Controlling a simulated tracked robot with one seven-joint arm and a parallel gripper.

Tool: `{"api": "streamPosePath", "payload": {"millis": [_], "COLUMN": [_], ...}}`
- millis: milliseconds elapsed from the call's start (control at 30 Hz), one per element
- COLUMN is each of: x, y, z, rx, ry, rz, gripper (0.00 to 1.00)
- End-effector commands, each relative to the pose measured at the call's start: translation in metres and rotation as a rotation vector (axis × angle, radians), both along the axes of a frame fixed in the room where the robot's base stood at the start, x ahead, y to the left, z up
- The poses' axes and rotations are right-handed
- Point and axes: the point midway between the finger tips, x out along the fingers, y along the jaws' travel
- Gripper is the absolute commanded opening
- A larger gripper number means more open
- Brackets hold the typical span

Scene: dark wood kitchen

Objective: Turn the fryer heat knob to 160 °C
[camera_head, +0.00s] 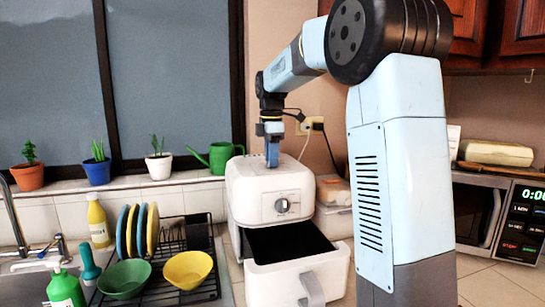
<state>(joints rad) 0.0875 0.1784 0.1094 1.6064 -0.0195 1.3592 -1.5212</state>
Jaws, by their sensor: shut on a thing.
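The white fryer (247,188) stands on the counter with its drawer (298,278) pulled out at the front. A round grey dial (282,205) sits on its front face; its marks are too small to read. My gripper (272,163) points straight down at the fryer's top, behind and above the front dial. Its blue fingers are shut on the heat knob on the fryer's top. The fingers hide the knob, so its setting cannot be read.
A dish rack (170,262) with plates and bowls stands to the left, beside the sink. Potted plants and a green watering can (218,157) line the sill behind. A microwave (500,215) is at the right. The open drawer juts forward.

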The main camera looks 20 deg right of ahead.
Motion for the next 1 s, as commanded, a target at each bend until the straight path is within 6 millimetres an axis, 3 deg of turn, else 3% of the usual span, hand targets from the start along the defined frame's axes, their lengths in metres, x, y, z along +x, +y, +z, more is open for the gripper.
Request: {"api": "streamPosePath", "payload": {"millis": [267,1000], "x": [0.0009,0.0012], "y": [-0.0004,-0.0002], "z": [0.0011,0.0017], "rx": [-0.001,0.0], "ry": [-0.004,-0.007], "rz": [-0.144,-0.835], "gripper": [0.06,0.06]}}
